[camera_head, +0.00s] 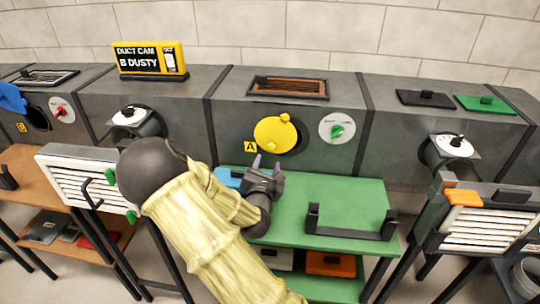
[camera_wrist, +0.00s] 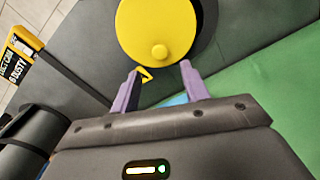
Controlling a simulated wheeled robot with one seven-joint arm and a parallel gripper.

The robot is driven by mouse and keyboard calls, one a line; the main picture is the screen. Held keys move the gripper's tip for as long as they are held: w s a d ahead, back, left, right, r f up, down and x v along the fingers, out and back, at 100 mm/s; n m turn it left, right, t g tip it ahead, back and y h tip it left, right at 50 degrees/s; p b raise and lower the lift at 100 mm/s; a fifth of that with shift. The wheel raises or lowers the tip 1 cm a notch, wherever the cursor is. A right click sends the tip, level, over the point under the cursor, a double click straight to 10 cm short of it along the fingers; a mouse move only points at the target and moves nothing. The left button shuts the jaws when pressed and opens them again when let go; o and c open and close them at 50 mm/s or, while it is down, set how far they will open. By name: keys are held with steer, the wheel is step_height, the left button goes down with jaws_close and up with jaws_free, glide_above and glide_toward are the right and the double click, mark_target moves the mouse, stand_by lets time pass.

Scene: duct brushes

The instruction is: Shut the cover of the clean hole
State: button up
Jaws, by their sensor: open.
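The round yellow cover (camera_head: 273,134) with a small knob hangs over the hole marked A (camera_head: 250,147) on the grey duct. A dark crescent of the hole (camera_head: 297,142) shows at its right side, so the cover sits partly off it. In the wrist view the yellow cover (camera_wrist: 155,28) is straight ahead, knob toward me. My gripper (camera_head: 267,167) is open and empty, just below the cover and apart from it; its purple fingers show in the wrist view (camera_wrist: 160,82). A sign (camera_head: 150,60) reads "DUCT CAM B DUSTY". Hole B (camera_head: 38,117) stands uncovered, its blue cover (camera_head: 12,98) swung aside.
A green table (camera_head: 300,190) below hole A bears a black holder (camera_head: 350,222) and a blue item (camera_head: 228,178) partly behind my gripper. A dial with a green knob (camera_head: 337,129) is right of the cover. White louvred panels (camera_head: 85,182) stand left and right (camera_head: 490,228).

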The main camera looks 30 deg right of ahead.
mark_target(271, 147)
steer(key=b+x, duration=0.1)
steer(key=x, duration=0.6)
steer(key=shift+w, duration=0.15)
jaws_close()
